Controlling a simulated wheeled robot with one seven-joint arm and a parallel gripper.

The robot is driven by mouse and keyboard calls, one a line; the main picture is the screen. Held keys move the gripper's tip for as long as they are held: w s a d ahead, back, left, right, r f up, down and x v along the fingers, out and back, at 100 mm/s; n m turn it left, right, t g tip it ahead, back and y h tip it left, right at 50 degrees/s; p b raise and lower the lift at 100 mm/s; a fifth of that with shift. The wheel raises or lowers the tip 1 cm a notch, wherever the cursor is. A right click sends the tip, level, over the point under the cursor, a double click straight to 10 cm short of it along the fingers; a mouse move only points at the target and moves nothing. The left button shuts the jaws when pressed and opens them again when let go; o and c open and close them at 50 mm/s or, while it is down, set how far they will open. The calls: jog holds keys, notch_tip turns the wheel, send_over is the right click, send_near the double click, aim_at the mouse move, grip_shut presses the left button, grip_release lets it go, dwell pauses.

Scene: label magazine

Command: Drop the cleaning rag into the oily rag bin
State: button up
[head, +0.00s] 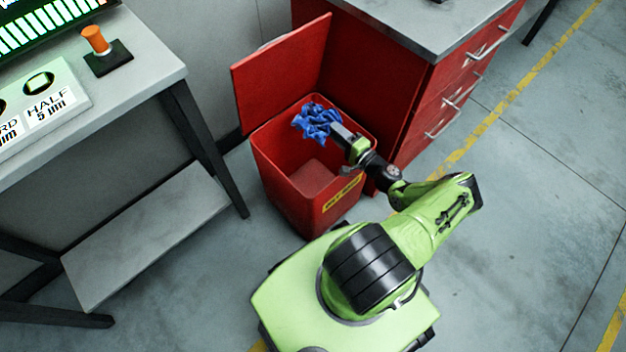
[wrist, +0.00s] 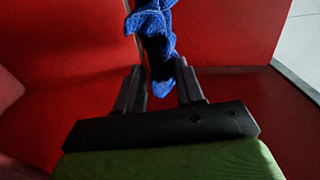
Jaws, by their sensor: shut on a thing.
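The blue crumpled cleaning rag (head: 316,121) hangs from the tip of my gripper (head: 337,133), over the open mouth of the oily rag bin. It also shows in the wrist view (wrist: 152,35), pinched between the fingertips of my gripper (wrist: 162,85). The red bin (head: 284,188) stands on the floor with its lid (head: 284,72) raised at the back and a yellow label on its front. The part of the bin floor that I can see is bare. My gripper covers the right part of the opening, and red surfaces fill most of the wrist view.
A red drawer cabinet (head: 440,107) with a grey top stands right behind the bin. A grey table (head: 130,68) with a lower shelf (head: 145,235) is at the left. The concrete floor (head: 530,220) at the right is clear.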

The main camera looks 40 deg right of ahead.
jog(key=shift+f, duration=0.7)
jog(key=o, duration=1.1)
jog(key=shift+s, duration=0.1)
jog(key=s+d+p, duration=0.2)
jog(key=s, duration=1.3)
jog(key=shift+s, duration=0.25)
jog(key=shift+w+r, duration=0.1)
